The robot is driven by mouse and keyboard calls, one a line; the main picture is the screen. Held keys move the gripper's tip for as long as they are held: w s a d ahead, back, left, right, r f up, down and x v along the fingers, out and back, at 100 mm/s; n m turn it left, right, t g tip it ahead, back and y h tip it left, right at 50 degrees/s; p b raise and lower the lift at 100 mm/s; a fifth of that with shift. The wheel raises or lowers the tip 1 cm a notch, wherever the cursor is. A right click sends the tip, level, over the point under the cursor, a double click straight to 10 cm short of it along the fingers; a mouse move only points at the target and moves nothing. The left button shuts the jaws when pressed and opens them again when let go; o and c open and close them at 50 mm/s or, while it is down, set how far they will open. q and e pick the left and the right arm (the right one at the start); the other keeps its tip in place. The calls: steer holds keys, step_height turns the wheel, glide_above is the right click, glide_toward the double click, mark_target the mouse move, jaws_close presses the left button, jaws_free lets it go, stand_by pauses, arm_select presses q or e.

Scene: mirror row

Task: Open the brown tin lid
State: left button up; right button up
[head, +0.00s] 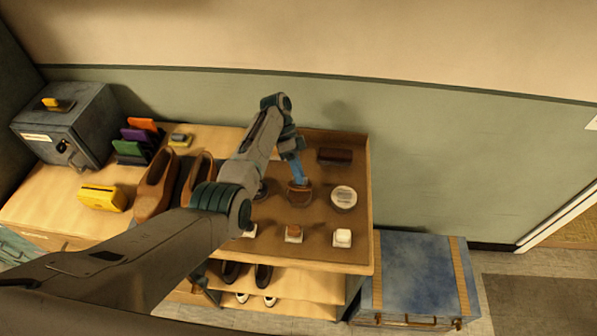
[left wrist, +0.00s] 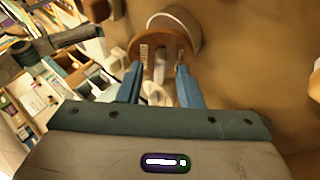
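A round brown tin (head: 299,196) stands on the brown mat of the bench in the head view. Its brown lid (left wrist: 160,38) shows in the left wrist view, beyond my fingertips. My left gripper (head: 297,178) points down at the tin from above. In the left wrist view its two blue fingers (left wrist: 162,66) are spread apart, with the tips over the lid's face and a gap between them. Whether the tips touch the lid I cannot tell. My right gripper is not in view.
A white-topped tin (head: 343,197) stands close right of the brown tin, with a dark brush (head: 335,156) behind. Small blocks (head: 342,238) line the front. A blue chest (head: 418,275) stands beside the bench.

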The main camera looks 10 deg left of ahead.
arm_select(q)
steer(key=v, duration=1)
steer(key=shift+r+p, duration=0.25)
steer(key=shift+p, duration=0.05)
steer(key=shift+w+a, duration=0.15)
